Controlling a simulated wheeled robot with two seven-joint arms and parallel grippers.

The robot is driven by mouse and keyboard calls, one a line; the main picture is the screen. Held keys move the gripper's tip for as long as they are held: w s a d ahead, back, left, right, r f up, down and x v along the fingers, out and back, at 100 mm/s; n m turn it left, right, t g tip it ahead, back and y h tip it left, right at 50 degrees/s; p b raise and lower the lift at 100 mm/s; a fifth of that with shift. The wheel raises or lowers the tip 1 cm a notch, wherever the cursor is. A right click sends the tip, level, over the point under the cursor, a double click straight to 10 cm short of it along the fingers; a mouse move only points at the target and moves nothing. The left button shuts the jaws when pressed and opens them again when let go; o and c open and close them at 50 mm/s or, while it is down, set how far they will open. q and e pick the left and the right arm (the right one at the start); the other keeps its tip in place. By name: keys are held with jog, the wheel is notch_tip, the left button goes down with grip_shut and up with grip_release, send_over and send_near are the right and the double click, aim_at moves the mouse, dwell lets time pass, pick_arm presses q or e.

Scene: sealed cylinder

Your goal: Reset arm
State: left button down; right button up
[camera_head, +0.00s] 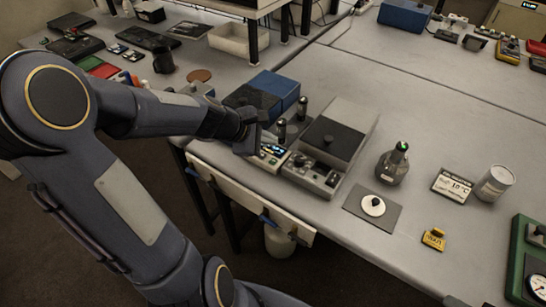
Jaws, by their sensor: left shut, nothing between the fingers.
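My left gripper (251,138) is at the front edge of the table, beside a blue and black box and a small device with a lit display (273,150). It looks shut with nothing in it, and its fingertips are small and partly dark against the device. I cannot tell whether it touches the device. My left arm fills the left side of the view. My right gripper does not show.
A grey machine (347,118) with a black top stands right of the gripper. Beyond it are a dark flask (392,165), a white disc (373,206) on a grey plate, a yellow block (434,239), a sign (453,186) and a white can (495,183). The table's far middle is clear.

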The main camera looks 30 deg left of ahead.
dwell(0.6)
pick_arm(q)
jog(key=s+d+r+m+g, duration=0.1)
jog(key=s+d+r+m, duration=0.55)
jog(key=s+m, duration=0.4)
jog(key=s+d+f+m+g, duration=0.1)
jog(key=s+f+m, duration=0.1)
jog(key=s+m, duration=0.7)
jog(key=shift+s+d+y, duration=0.25)
jog(key=shift+s+y, duration=0.05)
jog(key=shift+s, duration=0.6)
